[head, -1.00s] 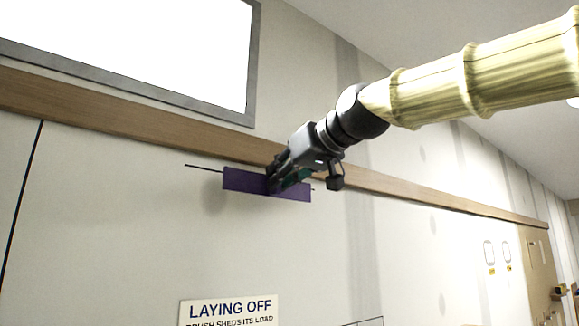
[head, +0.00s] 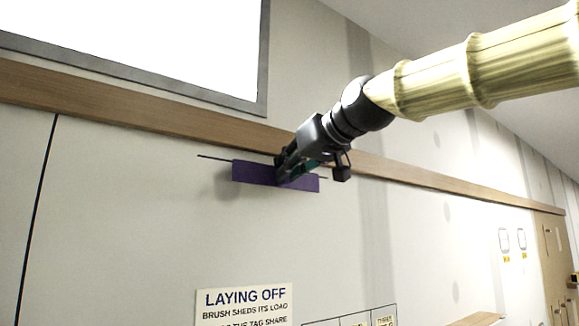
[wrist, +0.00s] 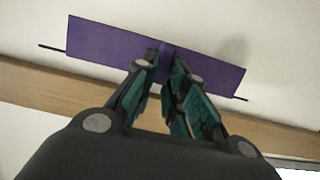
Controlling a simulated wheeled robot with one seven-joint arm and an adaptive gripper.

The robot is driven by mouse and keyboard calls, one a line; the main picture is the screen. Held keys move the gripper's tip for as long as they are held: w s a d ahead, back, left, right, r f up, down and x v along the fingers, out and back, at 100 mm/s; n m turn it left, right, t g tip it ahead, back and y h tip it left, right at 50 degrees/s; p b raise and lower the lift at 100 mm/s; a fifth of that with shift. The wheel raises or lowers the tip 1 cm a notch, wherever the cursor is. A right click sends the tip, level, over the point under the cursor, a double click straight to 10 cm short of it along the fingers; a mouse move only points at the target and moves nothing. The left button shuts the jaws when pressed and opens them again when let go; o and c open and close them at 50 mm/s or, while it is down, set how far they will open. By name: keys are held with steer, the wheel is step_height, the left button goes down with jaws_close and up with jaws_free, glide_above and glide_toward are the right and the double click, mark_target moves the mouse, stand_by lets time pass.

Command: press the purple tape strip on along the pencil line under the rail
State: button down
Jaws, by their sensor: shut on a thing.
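The purple tape strip (head: 254,173) is held near the wall just below the wooden rail (head: 150,114). My gripper (head: 284,180) is shut on the strip around its middle, and the fingers also show in the wrist view (wrist: 165,85). The dark pencil line (head: 214,158) shows past the strip's left end, with a short bit past its right end. In the wrist view the line's ends (wrist: 52,47) stick out on both sides of the strip (wrist: 105,45). The strip hides the line's middle. A shadow lies on the wall near the strip; I cannot tell whether it touches.
A bright framed panel (head: 262,75) is above the rail at left. A "LAYING OFF" sign (head: 243,298) is on the wall below. A dark vertical seam (head: 38,215) runs down the left wall. The wall around the strip is clear.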

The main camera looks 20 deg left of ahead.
steer(key=shift+r+p+x, duration=0.15)
steer(key=shift+p+x, duration=0.3)
steer(key=shift+x, duration=0.3)
steer(key=shift+r+p+x, duration=0.2)
steer(key=shift+p+x, duration=0.25)
steer(key=shift+x, duration=0.25)
stand_by(1.6)
steer(key=c, duration=1.4)
jaws_free()
steer(key=shift+w+a, duration=0.1)
steer(key=shift+a, duration=0.05)
steer(key=shift+o, duration=0.2)
